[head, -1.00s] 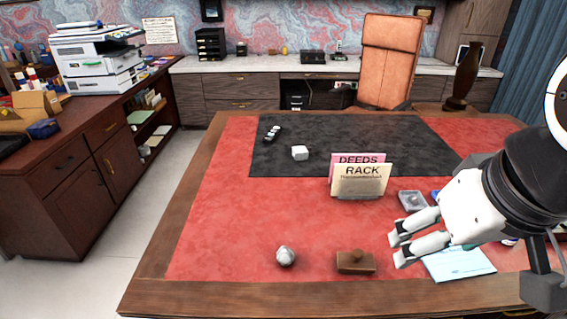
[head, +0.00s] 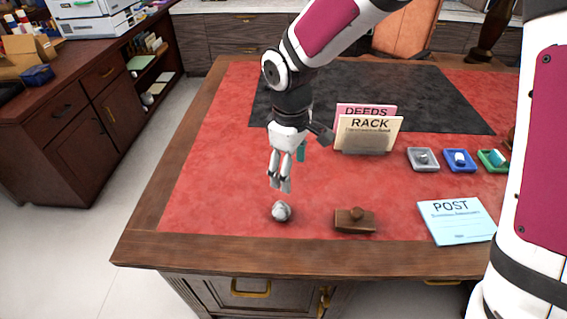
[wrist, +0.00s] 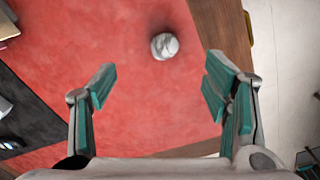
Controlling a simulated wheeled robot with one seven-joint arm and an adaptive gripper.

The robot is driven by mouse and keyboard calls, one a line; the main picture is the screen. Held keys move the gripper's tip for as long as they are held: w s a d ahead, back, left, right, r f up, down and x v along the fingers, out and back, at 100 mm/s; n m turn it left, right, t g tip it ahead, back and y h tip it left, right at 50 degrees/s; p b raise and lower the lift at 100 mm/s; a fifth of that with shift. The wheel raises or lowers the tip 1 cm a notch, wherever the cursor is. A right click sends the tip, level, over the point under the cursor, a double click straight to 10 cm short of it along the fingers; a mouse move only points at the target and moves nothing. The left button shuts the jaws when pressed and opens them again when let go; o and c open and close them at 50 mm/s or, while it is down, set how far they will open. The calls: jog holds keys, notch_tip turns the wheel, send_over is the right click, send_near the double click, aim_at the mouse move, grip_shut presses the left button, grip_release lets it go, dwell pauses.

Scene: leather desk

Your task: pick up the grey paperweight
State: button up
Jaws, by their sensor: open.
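The grey paperweight (head: 281,211) is a small rounded, faceted lump on the red desk top, near the front edge. My gripper (head: 280,188) hangs above it in the head view, fingers pointing down, apart from it. In the wrist view the paperweight (wrist: 164,46) lies ahead of the two teal-padded fingers, between their lines but beyond the tips. My gripper (wrist: 160,78) is open and empty.
A brown wooden blotter (head: 354,220) stands just right of the paperweight. A card rack (head: 365,140), small trays (head: 422,160) and a blue POST pad (head: 456,220) are farther right. The desk left of the paperweight is clear.

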aim_at(281, 206)
jog(key=shift+n+g, duration=0.3)
jog(key=shift+n, duration=0.2)
jog(key=f, duration=0.5)
jog(key=a+f, duration=0.1)
jog(key=f, duration=0.5)
jog(key=w+a+f, duration=0.1)
jog(key=f, duration=0.4)
jog(key=shift+a+f, duration=0.15)
jog(key=shift+f, duration=0.25)
jog(key=shift+c, duration=0.3)
jog(key=c, duration=1.3)
